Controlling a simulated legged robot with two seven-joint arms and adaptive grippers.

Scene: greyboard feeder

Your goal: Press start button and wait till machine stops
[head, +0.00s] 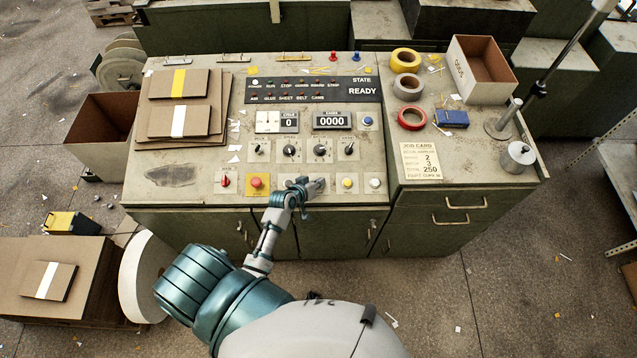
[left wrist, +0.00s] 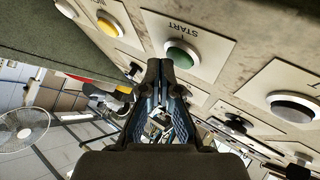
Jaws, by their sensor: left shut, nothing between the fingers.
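The green start button (left wrist: 182,54) sits on a plate marked START in the left wrist view. My left gripper (head: 316,185) is shut and empty at the front row of the console (head: 200,198). In the left wrist view its fingertips (left wrist: 160,68) are right beside the green button; I cannot tell whether they touch it. My right gripper is not in view.
A red button on a yellow plate (head: 256,183) is left of my gripper, a yellow button (head: 347,183) right of it. Cardboard sheets (head: 172,118) lie on the console's left; tape rolls (head: 405,60) and an open box (head: 487,70) are on the right.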

